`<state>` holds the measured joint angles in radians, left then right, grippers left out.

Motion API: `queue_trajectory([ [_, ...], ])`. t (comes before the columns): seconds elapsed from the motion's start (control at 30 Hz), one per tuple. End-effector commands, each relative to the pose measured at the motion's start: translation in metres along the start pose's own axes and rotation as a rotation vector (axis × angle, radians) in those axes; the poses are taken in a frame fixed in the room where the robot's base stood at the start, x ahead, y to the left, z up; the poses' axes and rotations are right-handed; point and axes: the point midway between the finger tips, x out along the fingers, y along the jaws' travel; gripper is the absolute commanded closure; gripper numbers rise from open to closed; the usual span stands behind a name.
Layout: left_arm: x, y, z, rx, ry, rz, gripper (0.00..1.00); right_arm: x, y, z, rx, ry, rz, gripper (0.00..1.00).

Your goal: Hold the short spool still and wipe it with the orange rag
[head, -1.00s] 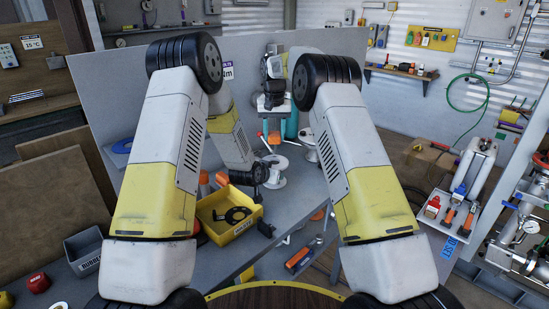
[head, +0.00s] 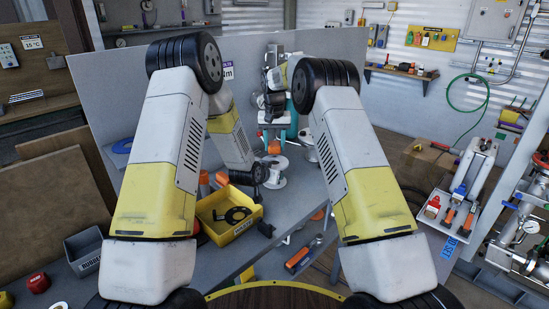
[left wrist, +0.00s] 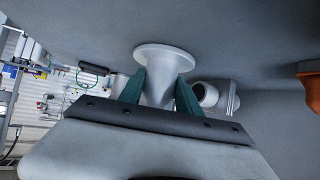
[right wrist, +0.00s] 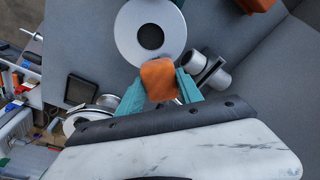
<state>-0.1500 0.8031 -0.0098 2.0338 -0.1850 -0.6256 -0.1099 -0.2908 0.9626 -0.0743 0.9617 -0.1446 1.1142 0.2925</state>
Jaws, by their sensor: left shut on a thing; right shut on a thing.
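The short spool (head: 274,172) is pale with round flanges and stands on the grey bench in the head view. My left gripper (left wrist: 160,88) is shut on its narrow neck below the flange; the spool also shows in the left wrist view (left wrist: 163,58). My right gripper (right wrist: 160,88) is shut on the orange rag (right wrist: 158,76), which also shows in the head view (head: 274,147). In the right wrist view the rag overlaps the near edge of the spool's flange (right wrist: 130,36), beside its dark bore. I cannot tell whether they touch.
A yellow bin (head: 238,232) with a dark ring inside stands left of the spool. A grey cylindrical fitting (right wrist: 212,72) lies close to the rag. A grey panel (head: 140,90) rises behind the bench. Tools lie on the lower shelf (head: 303,254).

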Motion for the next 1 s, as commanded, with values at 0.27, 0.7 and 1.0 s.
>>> queue_trajectory([
  [0.27, 0.0, 0.0, 0.0, 0.0, 0.0, 0.0, 1.0, 0.002, 0.0, 0.0, 0.0, 0.0, 0.0, 0.9],
  [0.7, 0.0, 0.0, 0.0, 0.0, 0.0, 0.0, 1.0, 0.011, 0.0, 0.001, 0.0, 0.0, 0.0, 0.9],
  [1.0, 0.0, 0.0, 0.0, 0.001, 0.0, 0.0, 1.0, 0.009, 0.0, 0.01, -0.001, 0.0, 0.0, 0.9],
])
